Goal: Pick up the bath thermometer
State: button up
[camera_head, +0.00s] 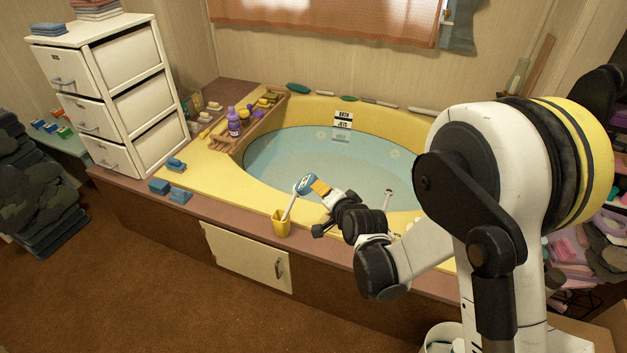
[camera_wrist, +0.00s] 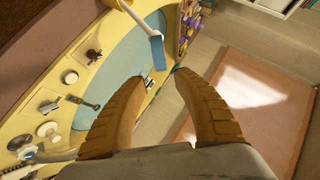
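A thing with a white stem and a blue head (camera_head: 305,184) leans up out of a yellow cup (camera_head: 281,224) on the tub's front ledge. It looks like the bath thermometer, but I cannot be sure. In the wrist view its blue end (camera_wrist: 157,52) and white stem show at the top, just beyond the fingertips. My gripper (camera_wrist: 158,78) is open, with nothing between its two ribbed orange fingers. In the head view my gripper (camera_head: 321,187) is right beside the blue head, on its right. I cannot tell whether they touch.
The yellow tub (camera_head: 215,165) holds water behind the cup. A wooden caddy (camera_head: 250,128) with bottles stands on its left rim. Blue blocks (camera_head: 160,187) lie on the front-left ledge near white drawers (camera_head: 130,85). Fittings (camera_wrist: 48,107) line the rim in the wrist view.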

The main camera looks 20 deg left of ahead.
aim_at(310, 187)
jog(key=x, duration=0.7)
jog(key=s+a+x, duration=0.1)
jog(key=x, duration=0.3)
jog(key=shift+d+f, duration=0.1)
jog(key=shift+f, duration=0.15)
grip_shut()
